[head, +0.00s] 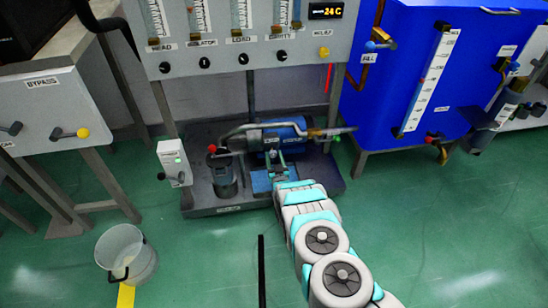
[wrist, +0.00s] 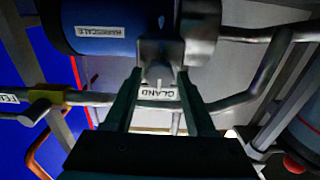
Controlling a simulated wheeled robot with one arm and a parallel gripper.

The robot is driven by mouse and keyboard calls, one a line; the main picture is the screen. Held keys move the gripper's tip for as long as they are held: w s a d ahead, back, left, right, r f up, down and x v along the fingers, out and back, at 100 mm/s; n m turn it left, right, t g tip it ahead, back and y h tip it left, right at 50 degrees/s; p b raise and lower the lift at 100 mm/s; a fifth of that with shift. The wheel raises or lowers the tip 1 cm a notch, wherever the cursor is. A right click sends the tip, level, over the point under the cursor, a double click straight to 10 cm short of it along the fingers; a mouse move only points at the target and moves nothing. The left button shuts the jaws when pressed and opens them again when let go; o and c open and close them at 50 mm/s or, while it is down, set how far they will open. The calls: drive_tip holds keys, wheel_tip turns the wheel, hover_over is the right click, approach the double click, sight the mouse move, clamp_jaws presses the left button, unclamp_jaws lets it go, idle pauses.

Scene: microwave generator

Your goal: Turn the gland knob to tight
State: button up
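The wrist view shows a small grey metal gland knob (wrist: 158,74) below the grey end of a blue cylinder (wrist: 105,25). A white GLAND label (wrist: 158,93) is beside it, upside down in this view. My gripper (wrist: 160,72) has its two dark fingers apart, one on each side of the knob. A gap shows between them, and I cannot make out firm contact. In the head view, my gripper (head: 274,155) reaches the front of the blue pump (head: 284,134) on its dark base. My gripper hides the knob there.
Grey pipes cross close around my gripper, with a red-knobbed valve (head: 212,149) to the left. A control box (head: 174,162) stands left on the base (head: 225,207). A blue tank (head: 400,75) is at right, and a bucket (head: 126,252) on the floor at left. The right floor is clear.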

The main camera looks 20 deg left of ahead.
clamp_jaws()
idle(0.5)
drive_tip(key=n, duration=0.8)
drive_tip(key=shift+a+f+n, duration=0.1)
drive_tip(key=shift+n, duration=0.2)
drive_tip(key=n, duration=0.4)
drive_tip(key=shift+s+b, duration=0.1)
drive_tip(key=shift+b, duration=0.25)
drive_tip(key=shift+f+n, duration=0.1)
drive_tip(key=shift+n, duration=1.7)
drive_tip(key=shift+a+n, duration=0.1)
drive_tip(key=shift+n, duration=0.2)
